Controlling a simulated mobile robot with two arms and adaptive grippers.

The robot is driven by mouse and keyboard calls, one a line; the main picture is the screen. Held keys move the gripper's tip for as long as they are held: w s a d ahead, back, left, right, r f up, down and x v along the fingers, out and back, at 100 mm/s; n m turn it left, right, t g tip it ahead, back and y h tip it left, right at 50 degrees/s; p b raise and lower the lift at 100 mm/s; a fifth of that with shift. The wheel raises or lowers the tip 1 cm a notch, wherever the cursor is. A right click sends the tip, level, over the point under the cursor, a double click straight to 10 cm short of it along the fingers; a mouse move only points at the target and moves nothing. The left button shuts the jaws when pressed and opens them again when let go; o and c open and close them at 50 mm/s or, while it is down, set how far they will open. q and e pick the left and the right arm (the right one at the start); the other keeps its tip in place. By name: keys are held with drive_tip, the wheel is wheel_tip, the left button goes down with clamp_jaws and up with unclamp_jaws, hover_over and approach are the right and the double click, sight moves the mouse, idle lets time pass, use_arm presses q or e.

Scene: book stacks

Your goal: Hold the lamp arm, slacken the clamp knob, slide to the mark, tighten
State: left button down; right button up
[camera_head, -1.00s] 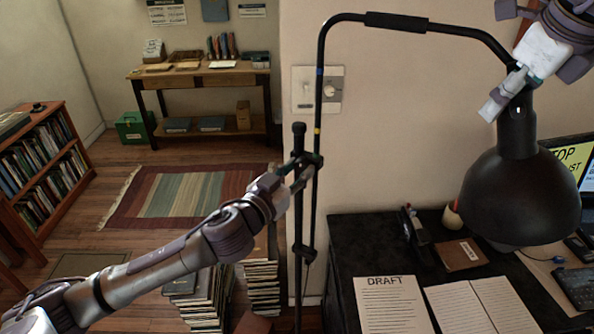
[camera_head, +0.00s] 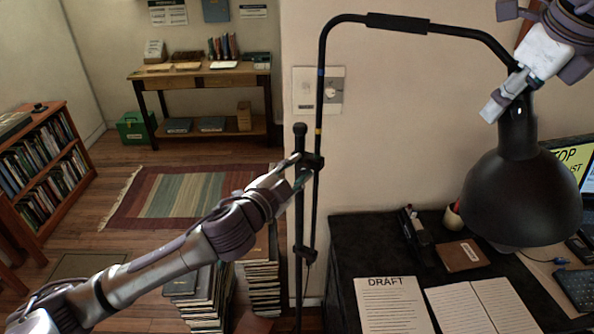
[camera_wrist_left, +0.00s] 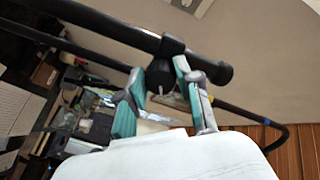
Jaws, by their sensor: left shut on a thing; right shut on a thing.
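The black lamp arm (camera_head: 319,105) rises beside an upright post (camera_head: 299,225), bends over to the right and ends in a black shade (camera_head: 518,190). It carries a blue band (camera_head: 320,71) and a lower yellow band (camera_head: 318,131). A clamp (camera_head: 314,161) joins arm and post just below the yellow band. My left gripper (camera_head: 298,172) is shut on the clamp knob, largely hidden by the fingers; the left wrist view shows the knob (camera_wrist_left: 160,76) between the fingers. My right gripper (camera_head: 507,92) is shut on the lamp arm's end above the shade.
A black desk (camera_head: 360,240) under the lamp holds a DRAFT sheet (camera_head: 391,305), an open book (camera_head: 480,305), a brown book (camera_head: 460,256) and a laptop (camera_head: 570,160). Book stacks (camera_head: 262,285) stand on the floor below my left arm. A wall switch plate (camera_head: 304,90) is behind the lamp arm.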

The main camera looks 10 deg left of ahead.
use_arm(q)
drive_tip(key=m, duration=0.4)
drive_tip(key=shift+a+r, duration=0.15)
use_arm(e)
drive_tip(key=shift+d+r, duration=0.1)
use_arm(q)
drive_tip(key=m, duration=0.3)
drive_tip(key=shift+m+y, duration=0.3)
drive_tip(key=shift+m, duration=0.1)
drive_tip(key=m, duration=0.4)
drive_tip(key=shift+m+y, duration=0.3)
drive_tip(key=shift+m, duration=1.4)
drive_tip(key=c, duration=0.8)
unclamp_jaws()
drive_tip(key=shift+d+r, duration=0.1)
drive_tip(key=shift+d, duration=0.1)
